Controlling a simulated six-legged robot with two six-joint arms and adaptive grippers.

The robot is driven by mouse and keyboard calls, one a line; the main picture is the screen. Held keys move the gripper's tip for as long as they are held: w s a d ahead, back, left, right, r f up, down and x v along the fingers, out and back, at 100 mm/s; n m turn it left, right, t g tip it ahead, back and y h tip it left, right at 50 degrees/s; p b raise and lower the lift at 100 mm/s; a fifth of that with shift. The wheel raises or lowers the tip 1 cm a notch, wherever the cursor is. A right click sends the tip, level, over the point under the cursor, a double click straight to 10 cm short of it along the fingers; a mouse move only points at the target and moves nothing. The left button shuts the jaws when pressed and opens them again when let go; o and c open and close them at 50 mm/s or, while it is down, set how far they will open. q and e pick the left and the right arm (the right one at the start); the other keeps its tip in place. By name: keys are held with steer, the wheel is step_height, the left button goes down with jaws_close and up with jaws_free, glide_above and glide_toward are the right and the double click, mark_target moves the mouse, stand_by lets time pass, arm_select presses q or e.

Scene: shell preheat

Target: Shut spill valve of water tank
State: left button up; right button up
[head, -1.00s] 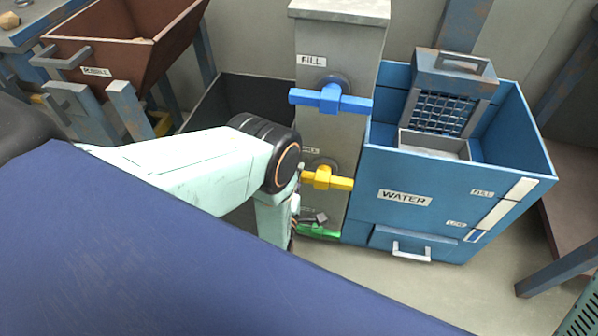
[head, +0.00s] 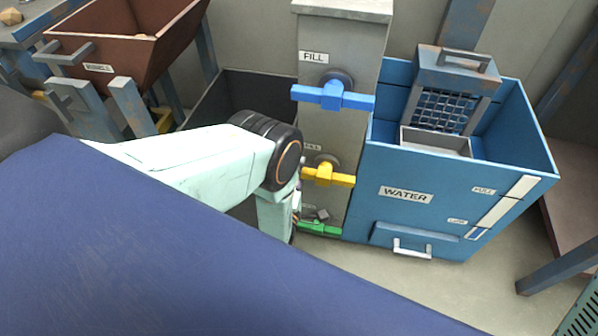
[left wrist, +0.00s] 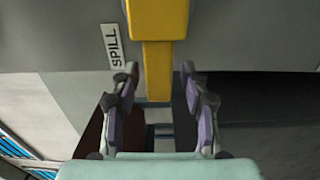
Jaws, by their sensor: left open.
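The spill valve has a yellow bar handle (head: 330,176) on the grey column (head: 343,140), lying roughly level. Its left end is close to my left arm in the head view. In the left wrist view the yellow handle (left wrist: 158,65) runs down from the top beside a SPILL label (left wrist: 112,46). My left gripper (left wrist: 159,82) is open, with one finger on each side of the handle's end. I see no clear contact. In the head view my left gripper (head: 297,203) is mostly hidden by my arm. The blue water tank (head: 400,225) stands right of the column.
A blue FILL valve handle (head: 333,96) is above the yellow one, and a green handle (head: 319,230) is below it. A dark open bin (head: 240,95) stands left of the column. A brown hopper (head: 115,50) is at the upper left. Floor shows right of the tank.

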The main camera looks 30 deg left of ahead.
arm_select(q)
steer(key=v, duration=0.7)
steer(key=shift+s, duration=0.2)
steer(key=s+r+m+g+h+p, duration=0.2)
steer(key=s+r+m+g+p, duration=0.2)
steer(key=s+m+g, duration=0.4)
steer(key=s+r+m+g+h+p, duration=0.2)
steer(key=s+r+m+g+p, duration=0.2)
steer(key=s+r+m+g, duration=0.3)
steer(key=s+m+g, duration=0.2)
steer(key=s+m, duration=0.3)
steer(key=s, duration=0.7)
steer(key=shift+d, duration=0.2)
